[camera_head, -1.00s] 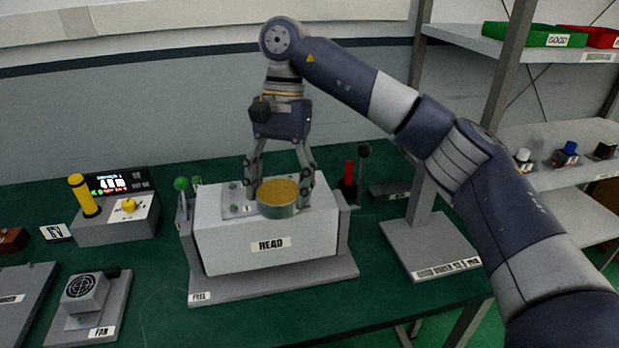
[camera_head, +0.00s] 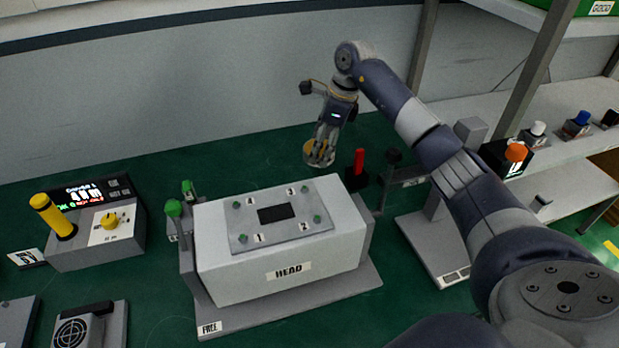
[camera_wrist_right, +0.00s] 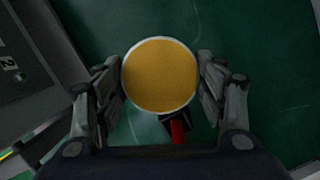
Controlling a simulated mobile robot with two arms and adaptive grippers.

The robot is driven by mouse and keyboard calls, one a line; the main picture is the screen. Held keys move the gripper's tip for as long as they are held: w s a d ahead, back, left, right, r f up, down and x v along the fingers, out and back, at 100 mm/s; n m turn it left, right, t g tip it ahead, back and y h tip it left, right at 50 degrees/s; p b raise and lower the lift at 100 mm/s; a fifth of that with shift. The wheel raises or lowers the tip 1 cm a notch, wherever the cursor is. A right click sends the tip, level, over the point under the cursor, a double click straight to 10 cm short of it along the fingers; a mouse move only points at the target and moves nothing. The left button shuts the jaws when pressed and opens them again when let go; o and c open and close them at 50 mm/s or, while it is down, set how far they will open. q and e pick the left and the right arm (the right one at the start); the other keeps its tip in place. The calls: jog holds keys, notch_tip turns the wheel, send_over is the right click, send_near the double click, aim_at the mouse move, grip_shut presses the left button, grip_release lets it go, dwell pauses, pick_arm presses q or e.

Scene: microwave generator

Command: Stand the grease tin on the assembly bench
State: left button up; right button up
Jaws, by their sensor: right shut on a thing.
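The grease tin (camera_head: 311,154) is a short round tin with a grey rim and a yellow-orange top. My right gripper (camera_head: 322,150) is shut on it, behind the HEAD block in the head view. In the right wrist view the tin (camera_wrist_right: 160,75) sits between the two fingers of the gripper (camera_wrist_right: 160,88), its round top facing the camera. The green assembly bench (camera_head: 160,185) lies beneath; I cannot tell whether the tin touches it. My left gripper is not in view.
The grey HEAD block (camera_head: 300,262) with numbered green studs stands in front of the tin. A red-handled lever (camera_head: 359,163) is close right of the tin, also showing in the wrist view (camera_wrist_right: 178,130). A control box (camera_head: 97,235) stands left. Bare bench lies behind the block.

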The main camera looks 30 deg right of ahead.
jog(key=shift+s+f, duration=0.25)
jog(key=shift+f, duration=0.1)
jog(key=x, duration=0.2)
jog(key=p+x, duration=0.1)
jog(key=d+x, duration=0.1)
jog(key=x, duration=0.1)
jog(key=shift+s+f+p, duration=0.3)
jog(key=shift+f, duration=0.2)
notch_tip(320, 180, down, 3)
jog(key=shift+s+p, duration=0.15)
jog(key=shift+p, duration=0.25)
jog(key=shift+f, duration=0.3)
jog(key=o, duration=1.3)
